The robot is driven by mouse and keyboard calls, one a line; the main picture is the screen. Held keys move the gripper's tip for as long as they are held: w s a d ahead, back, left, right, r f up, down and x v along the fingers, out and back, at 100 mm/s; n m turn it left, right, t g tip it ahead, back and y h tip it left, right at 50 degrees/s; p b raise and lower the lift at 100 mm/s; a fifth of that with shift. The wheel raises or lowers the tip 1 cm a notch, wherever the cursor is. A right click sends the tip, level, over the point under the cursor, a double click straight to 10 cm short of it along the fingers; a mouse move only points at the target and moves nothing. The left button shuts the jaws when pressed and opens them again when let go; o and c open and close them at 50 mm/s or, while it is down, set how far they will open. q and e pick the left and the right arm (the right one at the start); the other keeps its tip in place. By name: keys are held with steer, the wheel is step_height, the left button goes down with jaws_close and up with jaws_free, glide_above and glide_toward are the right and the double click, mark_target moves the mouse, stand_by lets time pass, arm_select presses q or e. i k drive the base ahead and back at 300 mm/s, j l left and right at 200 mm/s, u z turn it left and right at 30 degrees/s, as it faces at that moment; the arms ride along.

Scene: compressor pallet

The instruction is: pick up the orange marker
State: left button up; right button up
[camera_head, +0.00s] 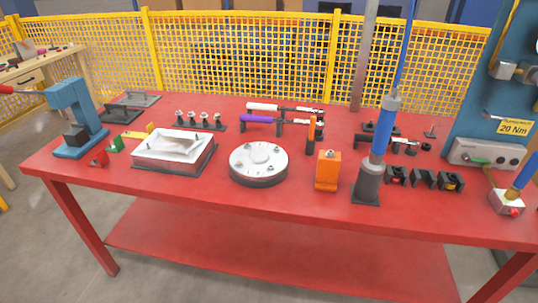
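A slim upright object with an orange top and a dark lower part (311,133) stands on the red table, right of the middle. It looks like the orange marker, but it is too small to be sure. A larger orange block-shaped item (328,172) stands in front of it, nearer the table's front edge. Neither of my grippers shows in the head view, and nothing is seen touching the slim orange object.
The red table (120,184) holds a round grey-white flange (258,163), a white casting (175,149) and a blue press (75,118). A tall blue and grey tool (369,178) stands right of the orange block. Black holders (424,178) sit at right. Yellow fencing (240,50) stands behind.

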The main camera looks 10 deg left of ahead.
mark_target(313, 119)
steer(key=i+j+z, duration=0.25)
steer(key=z, duration=0.15)
steer(key=i+j+z, duration=0.3)
steer(key=z, duration=0.15)
